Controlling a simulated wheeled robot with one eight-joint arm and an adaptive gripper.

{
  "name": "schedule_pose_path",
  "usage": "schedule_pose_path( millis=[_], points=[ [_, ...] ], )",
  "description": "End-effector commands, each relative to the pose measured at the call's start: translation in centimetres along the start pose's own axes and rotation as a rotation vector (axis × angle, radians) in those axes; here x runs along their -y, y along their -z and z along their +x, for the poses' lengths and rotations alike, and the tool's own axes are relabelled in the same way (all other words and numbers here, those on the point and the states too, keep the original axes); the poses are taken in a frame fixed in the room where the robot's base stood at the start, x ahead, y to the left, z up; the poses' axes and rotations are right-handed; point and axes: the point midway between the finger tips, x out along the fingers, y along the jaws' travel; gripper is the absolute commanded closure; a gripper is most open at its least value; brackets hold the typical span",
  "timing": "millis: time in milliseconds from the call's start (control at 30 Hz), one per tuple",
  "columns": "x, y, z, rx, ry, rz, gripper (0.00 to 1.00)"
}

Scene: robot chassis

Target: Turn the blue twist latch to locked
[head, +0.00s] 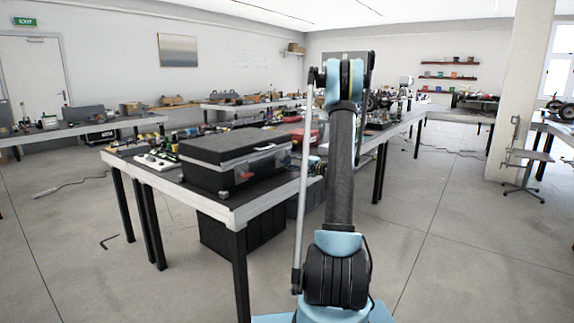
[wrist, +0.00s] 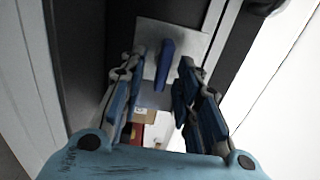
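The blue twist latch (wrist: 166,62) shows in the wrist view as a narrow blue handle, standing nearly upright in the picture with a slight tilt. It sits in front of a pale grey plate (wrist: 190,40) fixed to a dark surface. My gripper (wrist: 162,68) is open, with one finger on each side of the latch handle. Gaps show between the handle and both fingers, and I see no contact. How far the fingertips are from the plate is hard to tell. In the head view I cannot make out the blue latch or my gripper.
In the head view a black case (head: 225,150) with a light seam stands on a white-edged table (head: 215,207), left of my arm. Dark bins (head: 232,240) sit under the table. Other cluttered benches stand behind. The grey floor (head: 470,240) at the right is open.

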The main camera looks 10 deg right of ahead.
Motion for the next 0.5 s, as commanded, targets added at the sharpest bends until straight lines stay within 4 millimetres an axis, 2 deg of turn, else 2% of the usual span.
schedule_pose_path(
  millis=[100, 300, 500],
  points=[
    [0.0, 0.1, -2.6, -0.004, 0.0, 0.0, 0.7],
    [-0.1, 0.1, -6.2, -0.004, -0.001, 0.0, 0.7],
    [-0.1, 0.2, -8.6, -0.003, -0.001, 0.001, 0.7]
  ],
)
